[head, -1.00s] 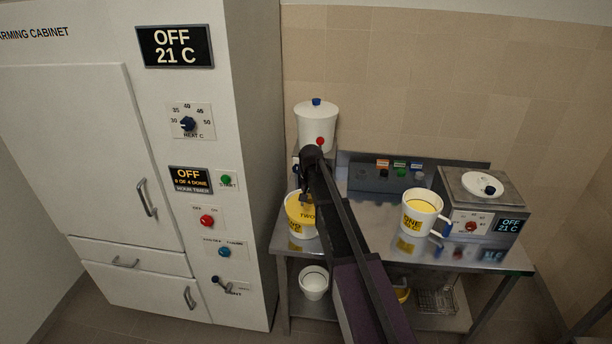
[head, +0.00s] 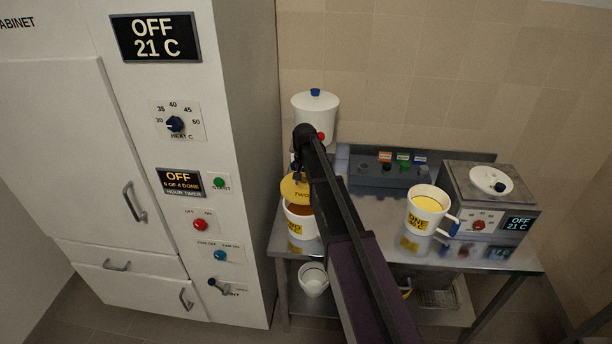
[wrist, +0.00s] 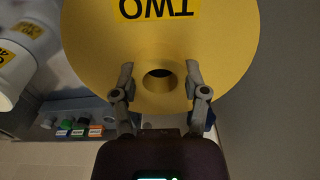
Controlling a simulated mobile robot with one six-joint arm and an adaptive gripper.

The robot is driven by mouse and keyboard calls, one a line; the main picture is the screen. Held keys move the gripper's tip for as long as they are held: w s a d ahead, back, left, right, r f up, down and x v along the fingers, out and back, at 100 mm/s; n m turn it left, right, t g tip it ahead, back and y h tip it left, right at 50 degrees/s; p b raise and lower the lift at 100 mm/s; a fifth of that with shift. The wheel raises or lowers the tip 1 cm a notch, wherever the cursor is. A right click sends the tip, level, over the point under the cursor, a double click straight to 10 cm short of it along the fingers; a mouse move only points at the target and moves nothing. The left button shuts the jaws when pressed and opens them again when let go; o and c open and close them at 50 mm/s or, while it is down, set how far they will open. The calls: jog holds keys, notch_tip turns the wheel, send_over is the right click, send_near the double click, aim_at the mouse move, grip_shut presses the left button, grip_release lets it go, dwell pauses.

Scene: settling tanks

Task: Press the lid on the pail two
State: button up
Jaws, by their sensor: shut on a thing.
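A yellow lid marked TWO (head: 295,188) is held above a white pail with a yellow label (head: 301,226) at the left end of the steel table. Orange-brown contents show in the pail's open mouth below the lid, so the two look apart. My gripper (head: 297,172) is over the lid, partly hidden by my arm. The lid hides the pail in that view.
A white pail marked ONE (head: 428,205) stands to the right, near a metal device (head: 490,200) with an OFF 21 C display. A lidded white container (head: 315,115) stands behind. The warming cabinet (head: 245,150) rises close on the left.

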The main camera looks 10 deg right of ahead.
jog(key=shift+w, duration=0.25)
jog(key=shift+f, duration=0.25)
jog(key=shift+f+b, duration=2.95)
jog(key=shift+b, duration=0.25)
jog(key=shift+a+f, duration=0.1)
jog(key=shift+f, duration=0.05)
jog(key=shift+f+b, duration=0.4)
jog(key=shift+b, duration=0.15)
dwell(1.1)
dwell(0.4)
jog(key=o, duration=1.2)
